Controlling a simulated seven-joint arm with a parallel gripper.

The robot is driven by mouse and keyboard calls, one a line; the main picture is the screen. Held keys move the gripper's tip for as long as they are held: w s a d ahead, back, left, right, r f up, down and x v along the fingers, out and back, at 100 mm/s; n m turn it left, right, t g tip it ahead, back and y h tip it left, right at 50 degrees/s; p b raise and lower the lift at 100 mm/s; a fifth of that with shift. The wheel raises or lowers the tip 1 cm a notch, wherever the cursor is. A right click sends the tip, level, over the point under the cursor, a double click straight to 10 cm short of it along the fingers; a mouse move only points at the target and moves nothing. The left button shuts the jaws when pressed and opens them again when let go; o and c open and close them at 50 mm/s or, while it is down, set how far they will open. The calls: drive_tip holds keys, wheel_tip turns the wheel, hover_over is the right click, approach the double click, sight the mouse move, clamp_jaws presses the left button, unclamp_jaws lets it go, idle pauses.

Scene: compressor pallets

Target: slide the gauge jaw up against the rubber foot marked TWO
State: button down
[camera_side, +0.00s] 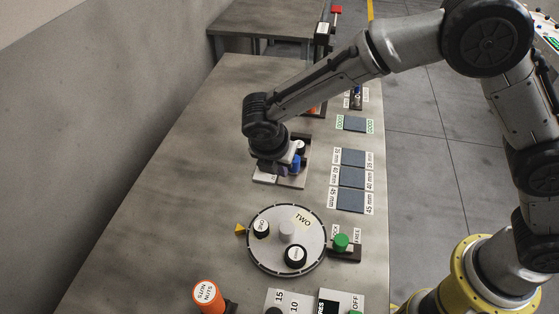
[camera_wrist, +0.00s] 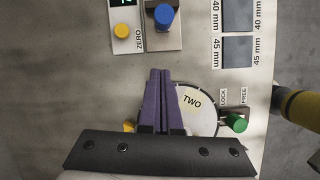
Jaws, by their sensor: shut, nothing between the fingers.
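My gripper (camera_wrist: 160,75) is shut and empty, its two purple fingers together, in the wrist view. In the side view it is over the gauge, and the wrist hides part of it. The gauge (camera_side: 291,183) is a pale base with a blue part on it. In the wrist view a blue knob (camera_wrist: 163,17) stands on its grey rail, ahead of the fingertips and apart from them in the picture. A small white-topped round thing (camera_side: 299,146) is beside the blue part; its mark is unreadable. The word TWO is on a pale patch of the round plate (camera_side: 302,219), with no foot visible there.
The plate carries a black foot marked ONE (camera_side: 261,228) and another black foot (camera_side: 296,256). A green knob (camera_side: 341,242) by LOCK and FREE is at its right. Dark pads (camera_side: 351,177) line the table's right edge. An orange NUTS cylinder (camera_side: 207,295) stands in front. The left table is clear.

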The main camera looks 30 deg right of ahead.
approach(288, 182)
wheel_tip(288, 182, down, 3)
drive_tip(key=shift+s+r, duration=0.1)
drive_tip(key=shift+s, duration=0.05)
drive_tip(key=w+d, duration=0.2)
drive_tip(key=shift+d, duration=0.3)
drive_tip(key=shift+w+d, duration=0.2)
drive_tip(key=shift+d, duration=0.1)
drive_tip(key=shift+r, duration=0.1)
